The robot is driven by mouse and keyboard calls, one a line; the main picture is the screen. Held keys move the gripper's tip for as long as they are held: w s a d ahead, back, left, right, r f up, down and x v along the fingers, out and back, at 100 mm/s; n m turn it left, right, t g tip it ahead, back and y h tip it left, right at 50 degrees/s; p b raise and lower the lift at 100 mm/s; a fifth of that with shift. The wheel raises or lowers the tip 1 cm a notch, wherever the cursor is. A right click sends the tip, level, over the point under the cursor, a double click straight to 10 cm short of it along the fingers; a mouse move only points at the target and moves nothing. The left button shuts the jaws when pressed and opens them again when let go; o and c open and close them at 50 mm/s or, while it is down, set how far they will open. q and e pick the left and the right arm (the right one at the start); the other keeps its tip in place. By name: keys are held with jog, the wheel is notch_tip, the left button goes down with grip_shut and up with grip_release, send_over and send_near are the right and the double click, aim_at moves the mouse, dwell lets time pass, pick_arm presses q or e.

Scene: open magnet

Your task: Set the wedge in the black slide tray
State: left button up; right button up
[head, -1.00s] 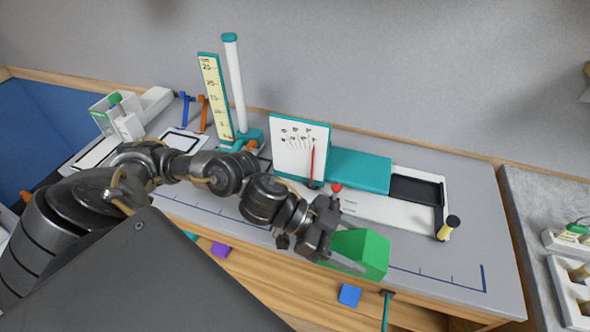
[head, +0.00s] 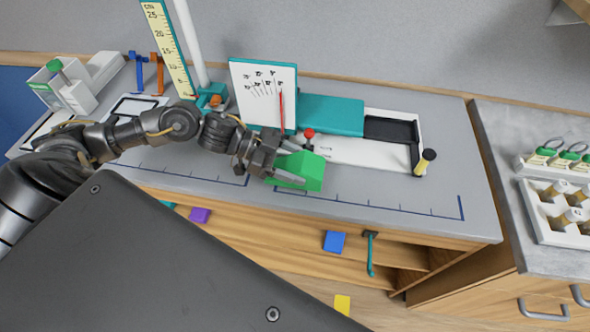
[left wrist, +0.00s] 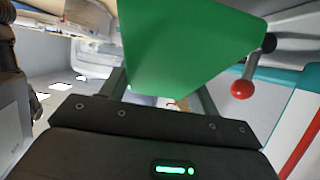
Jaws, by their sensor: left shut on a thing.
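The green wedge (head: 306,172) is held in my left gripper (head: 284,174), low over the front part of the grey bench in the head view. In the left wrist view the wedge (left wrist: 185,45) fills the space between the two fingers, so much beyond it is hidden. The black slide tray (head: 390,130) is at the right end of the white device (head: 350,152), to the right of the wedge. The tray looks empty. My right gripper does not show.
A red ball knob (head: 309,133) stands just behind the wedge and also shows in the left wrist view (left wrist: 242,89). A teal block (head: 330,114) lies left of the tray, and a black-and-yellow knob (head: 426,161) stands at its right. A white dial board (head: 262,92) rises behind my gripper.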

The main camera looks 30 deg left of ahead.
pick_arm(q)
jog(key=shift+w+a+f, duration=0.1)
jog(key=shift+a+f, duration=0.2)
jog(key=shift+f, duration=0.05)
jog(key=shift+d+f, duration=0.1)
jog(key=shift+f, duration=1.4)
jog(key=o, duration=1)
jog(key=shift+f, duration=0.15)
jog(key=shift+c, duration=0.2)
